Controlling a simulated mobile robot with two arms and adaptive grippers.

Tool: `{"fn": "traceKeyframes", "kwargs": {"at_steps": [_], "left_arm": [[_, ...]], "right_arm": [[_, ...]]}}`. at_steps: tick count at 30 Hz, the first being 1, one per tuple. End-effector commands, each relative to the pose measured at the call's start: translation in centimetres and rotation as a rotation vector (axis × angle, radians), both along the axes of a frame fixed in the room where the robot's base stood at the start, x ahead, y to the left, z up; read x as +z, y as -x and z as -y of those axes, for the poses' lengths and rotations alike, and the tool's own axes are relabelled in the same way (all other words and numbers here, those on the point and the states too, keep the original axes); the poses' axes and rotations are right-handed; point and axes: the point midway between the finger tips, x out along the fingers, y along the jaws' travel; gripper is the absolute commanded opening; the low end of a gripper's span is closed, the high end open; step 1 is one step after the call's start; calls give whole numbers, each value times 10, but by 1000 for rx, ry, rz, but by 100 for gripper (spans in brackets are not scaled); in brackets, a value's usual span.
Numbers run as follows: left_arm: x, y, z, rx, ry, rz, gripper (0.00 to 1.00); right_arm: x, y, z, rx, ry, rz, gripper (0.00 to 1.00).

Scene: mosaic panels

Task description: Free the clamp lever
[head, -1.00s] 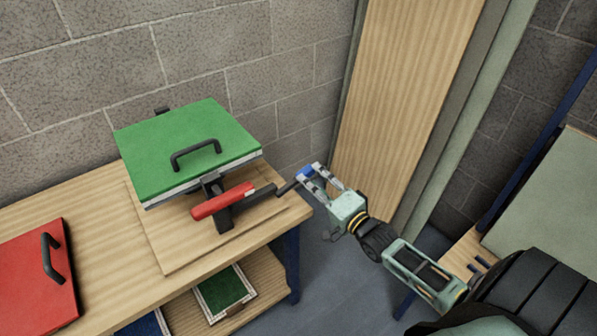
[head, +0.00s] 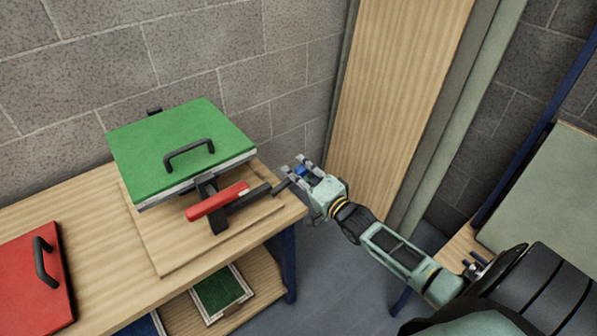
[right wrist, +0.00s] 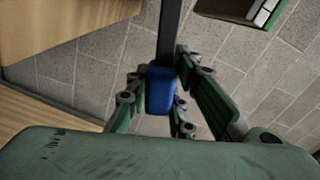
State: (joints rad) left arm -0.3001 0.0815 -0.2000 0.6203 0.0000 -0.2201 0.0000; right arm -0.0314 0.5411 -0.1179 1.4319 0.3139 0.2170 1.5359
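The clamp stands at the front right of a wooden bench and has a red lever handle (head: 217,201), lying low beside a dark metal part of the clamp (head: 232,210). A thin black bar with a blue end (head: 302,171) sticks out to the right from the clamp. My right gripper (head: 293,173) has its fingers on either side of the blue end. In the right wrist view the blue end (right wrist: 160,90) lies between the fingers, close to both; whether they press on it is unclear. My left gripper is not in view.
A green panel (head: 145,155) with a black handle lies at the clamp. A red panel (head: 30,285) lies at the left on the bench (head: 95,245). A green-bottomed tray (head: 217,290) is on the lower shelf. A tall wooden board (head: 395,100) leans behind my right arm.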

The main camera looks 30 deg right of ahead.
Motion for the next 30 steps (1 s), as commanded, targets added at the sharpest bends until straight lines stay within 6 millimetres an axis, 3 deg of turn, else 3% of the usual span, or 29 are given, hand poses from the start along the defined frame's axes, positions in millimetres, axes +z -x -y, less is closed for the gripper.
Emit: {"fn": "traceKeyframes", "kwargs": {"at_steps": [6, 20, 30], "left_arm": [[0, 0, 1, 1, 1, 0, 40], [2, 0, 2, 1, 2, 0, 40], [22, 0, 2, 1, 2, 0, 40]], "right_arm": [[0, 0, 0, 0, 0, -1, 0], [1, 0, 0, 0, 10, 0, 0], [17, 1, -5, -1, 161, 11, 0]]}}
